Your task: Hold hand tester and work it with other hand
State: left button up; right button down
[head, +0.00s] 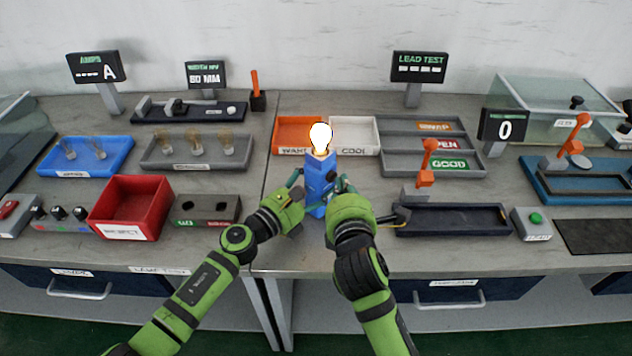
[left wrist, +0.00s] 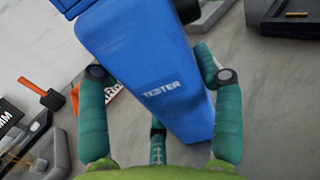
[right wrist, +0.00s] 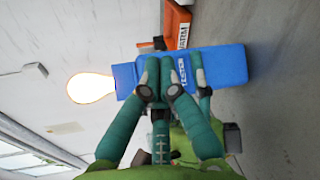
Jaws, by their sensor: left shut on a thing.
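The blue hand tester (head: 318,190) stands upright above the bench's front middle, with a brightly glowing bulb (head: 320,138) at its top. My left gripper (head: 299,194) is shut around the tester's lower body; its fingers flank the "TESTER" label (left wrist: 162,89) in the left wrist view. My right gripper (head: 341,186) is at the tester's right side. In the right wrist view its fingertips (right wrist: 160,82) are drawn together in front of the tester's upper part (right wrist: 218,64), just below the bulb (right wrist: 90,88). Whether they touch the tester is hard to tell.
Behind the tester are an orange tray (head: 298,150) and a white tray (head: 354,148). A red box (head: 130,222) is at left; a dark tray (head: 450,220) with an orange lever (head: 427,160) is at right.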

pick_arm(q)
jog(key=shift+f, duration=0.1)
pick_arm(e)
jog(key=shift+w+a, duration=0.3)
jog(key=shift+a, duration=0.05)
jog(key=shift+s+d, duration=0.1)
dwell(0.4)
jog(key=shift+s+d, duration=0.2)
jog(key=shift+d, duration=0.05)
jog(key=s+d, duration=0.4)
jog(key=shift+d, duration=0.25)
dwell(0.4)
pick_arm(q)
jog(key=o, duration=1.5)
